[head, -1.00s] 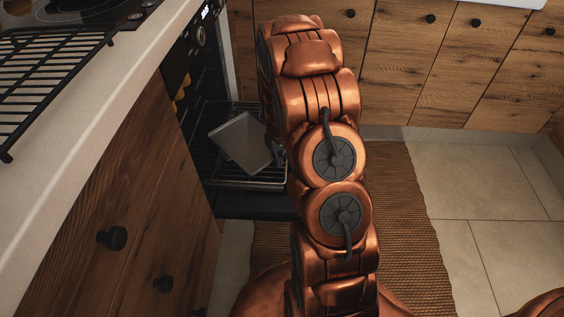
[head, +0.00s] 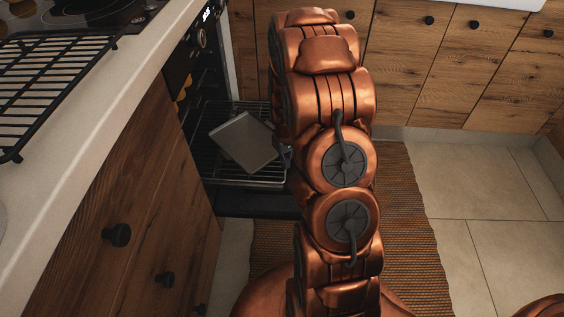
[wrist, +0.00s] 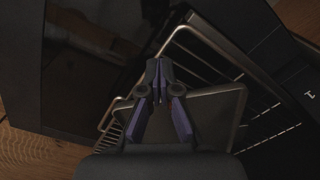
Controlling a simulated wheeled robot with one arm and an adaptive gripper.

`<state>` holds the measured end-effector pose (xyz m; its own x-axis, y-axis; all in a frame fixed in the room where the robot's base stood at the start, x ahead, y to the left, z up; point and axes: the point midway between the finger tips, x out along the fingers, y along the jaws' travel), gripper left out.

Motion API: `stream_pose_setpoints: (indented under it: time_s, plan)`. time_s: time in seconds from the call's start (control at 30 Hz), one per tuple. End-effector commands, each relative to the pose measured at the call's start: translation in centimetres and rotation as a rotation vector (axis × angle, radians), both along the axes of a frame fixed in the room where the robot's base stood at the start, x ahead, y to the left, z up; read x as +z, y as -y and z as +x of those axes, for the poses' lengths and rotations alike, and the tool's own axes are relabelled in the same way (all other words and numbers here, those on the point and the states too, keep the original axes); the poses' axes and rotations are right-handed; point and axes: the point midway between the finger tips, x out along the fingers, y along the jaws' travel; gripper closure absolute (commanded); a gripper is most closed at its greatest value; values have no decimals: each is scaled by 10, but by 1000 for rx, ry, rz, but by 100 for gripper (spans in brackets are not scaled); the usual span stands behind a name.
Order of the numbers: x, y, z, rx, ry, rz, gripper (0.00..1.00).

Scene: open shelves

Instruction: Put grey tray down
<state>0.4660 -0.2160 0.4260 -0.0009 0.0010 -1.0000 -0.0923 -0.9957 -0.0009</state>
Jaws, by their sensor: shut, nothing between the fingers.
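The grey tray (head: 245,142) lies on a pulled-out wire oven rack (head: 262,182) in the head view, turned at an angle to the rack. In the wrist view the grey tray (wrist: 217,120) shows beyond and beside the fingers, with the rack's bars (wrist: 196,24) around it. My gripper (wrist: 159,66) is shut with nothing between its fingertips. In the head view only a small part of my gripper (head: 285,155) shows at the tray's right edge, the rest hidden behind my arm. I cannot tell whether the fingers touch the tray.
The oven (head: 190,75) stands open at the left under the counter (head: 128,75). A black wire grate (head: 55,75) lies on the counter by the hob. Wooden cabinets (head: 440,60) line the back. A brown woven rug (head: 400,220) and open tiled floor (head: 490,190) are at the right.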

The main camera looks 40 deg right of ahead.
Motion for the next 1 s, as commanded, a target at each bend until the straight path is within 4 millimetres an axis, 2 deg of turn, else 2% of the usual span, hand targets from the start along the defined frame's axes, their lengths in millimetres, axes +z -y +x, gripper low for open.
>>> stream_pose_setpoints:
  time_s: [0.03,0.2,0.4,1.0]
  plan:
    - [14,-1,2,4,5,-2,100]
    - [48,-4,4,10,5,-2,100]
    - [71,-4,3,11,2,-1,100]
    - [75,-3,2,7,0,-1,100]
